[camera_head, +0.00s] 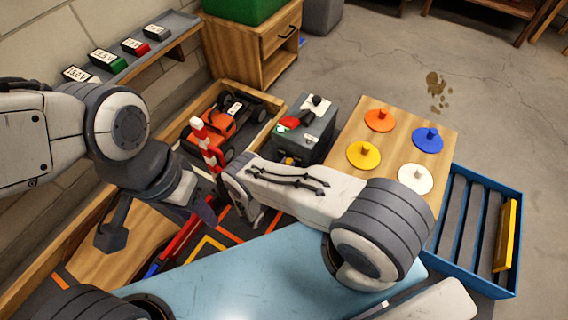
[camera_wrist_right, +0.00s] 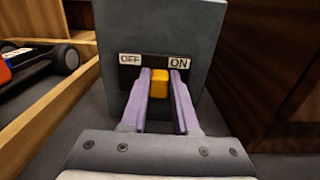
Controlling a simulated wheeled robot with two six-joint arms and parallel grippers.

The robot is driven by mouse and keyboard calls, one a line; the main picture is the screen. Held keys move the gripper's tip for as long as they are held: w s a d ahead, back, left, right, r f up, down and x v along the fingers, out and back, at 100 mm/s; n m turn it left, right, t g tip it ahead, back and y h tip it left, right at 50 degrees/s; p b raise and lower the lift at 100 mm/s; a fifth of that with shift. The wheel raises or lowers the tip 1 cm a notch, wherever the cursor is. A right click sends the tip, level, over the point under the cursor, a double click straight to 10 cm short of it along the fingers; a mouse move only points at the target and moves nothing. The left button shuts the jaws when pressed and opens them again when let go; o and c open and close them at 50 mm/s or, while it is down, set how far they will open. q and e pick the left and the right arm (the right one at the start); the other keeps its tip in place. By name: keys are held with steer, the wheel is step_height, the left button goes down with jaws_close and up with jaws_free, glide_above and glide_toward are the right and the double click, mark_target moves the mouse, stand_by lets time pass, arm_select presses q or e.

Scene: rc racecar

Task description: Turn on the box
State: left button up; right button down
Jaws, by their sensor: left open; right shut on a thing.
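The grey box (camera_head: 305,138) stands on the floor beside the wooden-framed bay. In the right wrist view its face (camera_wrist_right: 190,25) has an OFF label (camera_wrist_right: 130,59) on the left, an ON label (camera_wrist_right: 179,63) on the right, and a yellow switch (camera_wrist_right: 158,84) between them. My right gripper (camera_wrist_right: 160,92) is shut on the switch, with one purple finger on each side. The switch sits a little nearer to the ON label. In the head view my right arm hides most of that gripper. My left gripper (camera_head: 158,222) is open and empty, over the lower left.
An orange car (camera_head: 215,125) sits in the wooden bay left of the box. A wooden board with coloured knobbed discs (camera_head: 363,155) and a blue slatted crate (camera_head: 478,214) are on the right. A wooden cabinet (camera_head: 262,55) stands behind the box.

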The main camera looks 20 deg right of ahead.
steer(key=c, duration=0.6)
jaws_free()
steer(key=shift+s+d, duration=0.1)
steer(key=shift+s, duration=0.1)
steer(key=shift+c, duration=0.2)
steer(key=shift+s+a, duration=0.15)
steer(key=shift+a, duration=0.2)
steer(key=p+v, duration=0.1)
steer(key=v, duration=0.8)
steer(key=shift+s+a+p, duration=0.2)
steer(key=shift+s+p, duration=0.1)
steer(key=shift+p, duration=0.1)
